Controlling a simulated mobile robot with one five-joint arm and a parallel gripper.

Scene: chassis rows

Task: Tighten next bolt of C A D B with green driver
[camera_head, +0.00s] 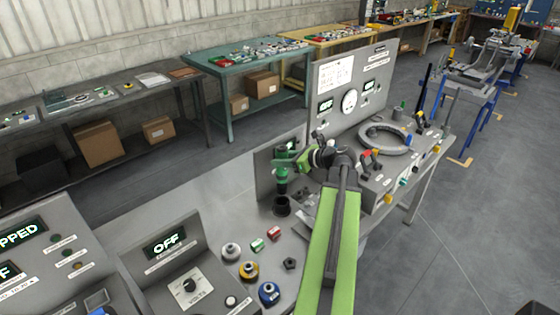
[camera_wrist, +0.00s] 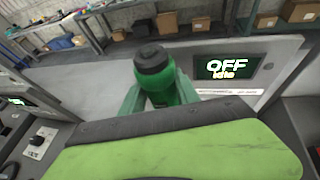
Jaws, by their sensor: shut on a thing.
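The green driver (camera_head: 282,172) is upright in my gripper (camera_head: 297,162), just above a black cup-like holder (camera_head: 282,206) on the grey bench. I cannot tell whether its tip is clear of the holder. In the wrist view the driver (camera_wrist: 157,72) shows its black cap and green body, with my gripper's green jaws (camera_wrist: 160,98) shut around it. A grey ring (camera_head: 388,138) lies on the bench to the right of my arm. Bolts and letters on it are too small to make out.
A tall panel (camera_head: 350,88) with gauges stands behind the ring. An "OFF" display box (camera_head: 168,245) stands at the lower left. Small round parts (camera_head: 248,270) and red and green blocks (camera_head: 273,233) lie near my arm. Coloured handles (camera_head: 375,160) stand near the ring.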

